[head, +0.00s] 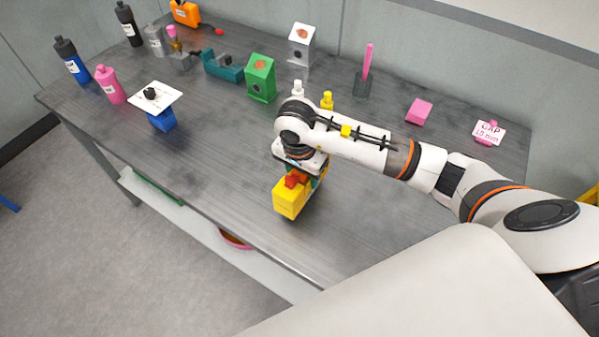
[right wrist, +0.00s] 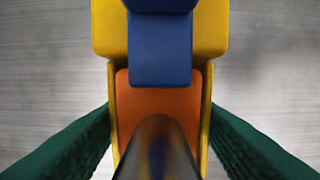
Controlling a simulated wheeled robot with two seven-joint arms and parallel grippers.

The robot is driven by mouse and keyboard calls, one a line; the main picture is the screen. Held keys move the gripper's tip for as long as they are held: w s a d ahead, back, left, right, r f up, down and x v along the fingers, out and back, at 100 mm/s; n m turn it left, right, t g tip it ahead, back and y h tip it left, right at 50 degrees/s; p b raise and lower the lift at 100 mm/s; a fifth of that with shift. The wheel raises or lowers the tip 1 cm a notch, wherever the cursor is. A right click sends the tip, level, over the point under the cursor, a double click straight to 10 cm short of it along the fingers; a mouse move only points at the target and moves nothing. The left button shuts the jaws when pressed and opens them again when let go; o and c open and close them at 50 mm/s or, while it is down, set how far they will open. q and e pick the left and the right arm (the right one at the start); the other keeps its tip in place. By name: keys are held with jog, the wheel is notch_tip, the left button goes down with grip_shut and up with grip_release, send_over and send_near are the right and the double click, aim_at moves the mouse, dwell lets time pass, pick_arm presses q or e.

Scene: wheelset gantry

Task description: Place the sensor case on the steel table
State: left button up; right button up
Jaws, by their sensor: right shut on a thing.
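The sensor case (head: 288,202), which I take to be the yellow box with a red-orange part on top, is below my right gripper (head: 302,174) over the front part of the steel table (head: 222,185). My right gripper is shut on it. In the right wrist view the two green fingers (right wrist: 160,140) close in from both sides on the yellow body (right wrist: 108,35) with its blue and orange parts. I cannot tell whether the case touches the tabletop. My left gripper is out of view.
Bottles, including a pink one (head: 109,85), stand at the left end. A white plate on a blue block (head: 162,120), a teal fixture (head: 222,66) and a green box (head: 261,79) stand behind. Pink blocks (head: 419,111) lie at right. The table's front middle is clear.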

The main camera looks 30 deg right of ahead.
notch_tip(320, 180, down, 3)
jog(key=shift+a+p, duration=0.1)
jog(key=shift+p, duration=0.35)
jog(key=shift+f, duration=0.35)
jog(key=shift+f, duration=0.2)
jog(key=o, duration=1.2)
jog(key=shift+c, duration=0.2)
jog(key=shift+r, duration=0.1)
